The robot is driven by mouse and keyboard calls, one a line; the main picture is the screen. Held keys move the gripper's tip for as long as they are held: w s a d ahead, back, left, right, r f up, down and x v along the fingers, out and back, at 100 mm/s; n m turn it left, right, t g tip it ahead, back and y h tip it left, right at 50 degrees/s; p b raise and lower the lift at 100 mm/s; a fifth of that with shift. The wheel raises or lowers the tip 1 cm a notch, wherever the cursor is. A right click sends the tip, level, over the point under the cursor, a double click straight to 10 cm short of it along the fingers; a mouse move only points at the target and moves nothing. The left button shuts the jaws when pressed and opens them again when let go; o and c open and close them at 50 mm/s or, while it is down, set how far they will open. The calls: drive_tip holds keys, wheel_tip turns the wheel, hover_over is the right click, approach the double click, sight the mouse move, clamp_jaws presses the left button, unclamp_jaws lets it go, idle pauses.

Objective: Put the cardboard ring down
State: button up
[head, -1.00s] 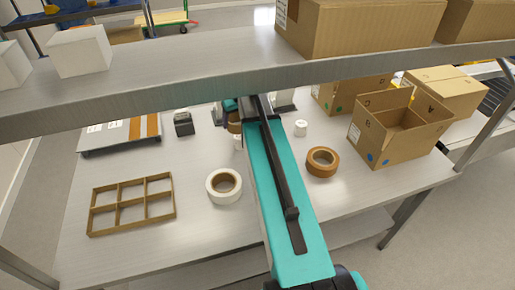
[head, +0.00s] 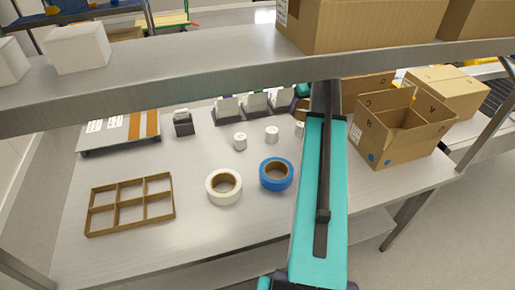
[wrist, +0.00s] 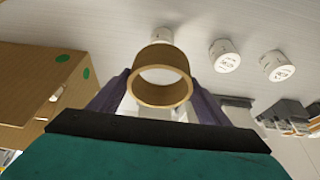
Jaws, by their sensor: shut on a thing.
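The cardboard ring (wrist: 162,97) is a short brown tube, seen end-on in the wrist view. My gripper (wrist: 160,76) is shut on it, with a purple finger on each side. In the head view a small brown part of the ring (head: 300,114) shows just left of my teal arm, under the shelf's edge. My arm hides most of the gripper there. The ring appears held above the table (head: 150,225); its exact height I cannot tell.
White cups (head: 240,141) stand mid-table in front of grey-and-white devices (head: 228,108). A white tape roll (head: 224,187), a blue tape roll (head: 276,174) and a wooden grid (head: 131,204) lie nearer. An open carton (head: 400,140) is at the right. A shelf (head: 200,85) overhangs the back.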

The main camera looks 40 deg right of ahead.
sight(303, 125)
idle(0.4)
drive_tip(key=shift+f+p, duration=0.55)
drive_tip(key=shift+f, duration=2.6)
drive_tip(key=shift+f+p, duration=0.35)
drive_tip(key=shift+f, duration=1.5)
drive_tip(key=shift+f, duration=0.15)
drive_tip(key=o, duration=1.1)
drive_tip(key=b+v, duration=0.1)
drive_tip(key=v, duration=1.1)
drive_tip(key=shift+b, duration=0.35)
